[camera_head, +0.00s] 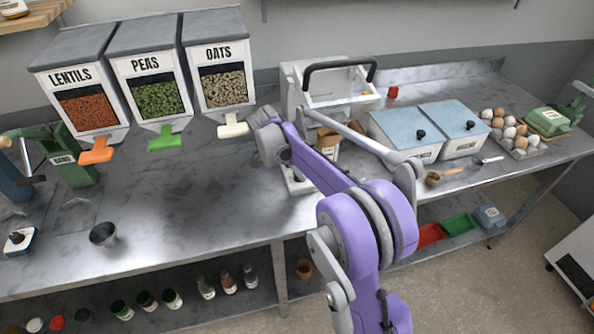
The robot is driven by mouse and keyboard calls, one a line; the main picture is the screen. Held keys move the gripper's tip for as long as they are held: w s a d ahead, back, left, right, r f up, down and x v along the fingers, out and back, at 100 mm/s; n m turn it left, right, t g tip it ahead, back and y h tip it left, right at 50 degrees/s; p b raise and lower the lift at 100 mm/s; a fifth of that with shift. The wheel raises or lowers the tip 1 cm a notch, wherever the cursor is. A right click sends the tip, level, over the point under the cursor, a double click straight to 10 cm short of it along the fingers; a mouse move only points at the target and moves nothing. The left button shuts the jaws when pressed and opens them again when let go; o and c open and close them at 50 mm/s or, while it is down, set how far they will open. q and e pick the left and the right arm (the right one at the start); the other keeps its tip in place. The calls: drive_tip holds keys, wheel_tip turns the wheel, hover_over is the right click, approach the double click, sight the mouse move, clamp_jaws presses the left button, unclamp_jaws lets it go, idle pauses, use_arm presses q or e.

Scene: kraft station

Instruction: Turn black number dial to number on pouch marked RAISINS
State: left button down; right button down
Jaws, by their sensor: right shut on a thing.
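My right arm reaches up from the bottom with purple links. Its grey wrist (272,140) is over the worktop, in front of the white machine (296,88) with a black handle. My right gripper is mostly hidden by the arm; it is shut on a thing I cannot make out. A small white device (301,187) with a dark spot shows just below the wrist. A brown item with a pale label (328,140) stands partly behind the arm; I cannot read it. The black number dial and the word RAISINS cannot be made out. My left gripper is not in view.
Bins of lentils (85,108), peas (158,98) and oats (224,85) stand at the back left. Blue-lidded boxes (405,122) and eggs (512,130) are at right. The worktop (190,195) is clear left of the arm.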

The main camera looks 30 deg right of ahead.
drive_tip(key=c, duration=0.5)
unclamp_jaws()
